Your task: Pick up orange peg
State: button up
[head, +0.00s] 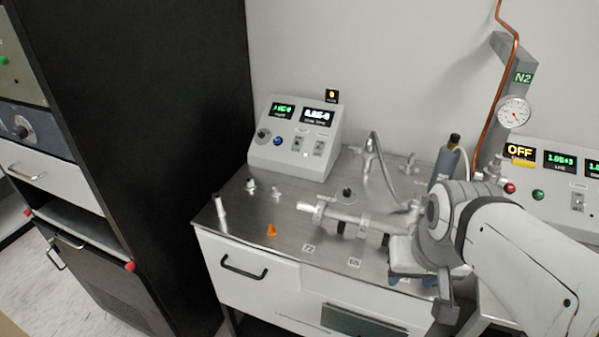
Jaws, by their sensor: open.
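The orange peg (271,230) is a small orange piece on the metal bench top (235,233), near its front edge and left of the middle. My gripper (422,292) is at the right, over the front right part of the bench. It is open and well to the right of the peg, apart from it. My arm hides part of the bench's right side, and I cannot see clearly between the fingers.
A white post (220,206) stands left of the peg. A horizontal metal tube assembly (345,218) lies between the peg and my gripper. A control box (297,138) stands behind. A black cabinet (160,130) borders the left. The bench around the peg is mostly clear.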

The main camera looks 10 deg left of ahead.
aim_at(272, 231)
jog(key=z, duration=0.05)
jog(key=k, duration=1.7)
jog(key=u, duration=1.15)
jog(key=i, duration=1.45)
jog(key=z, duration=0.45)
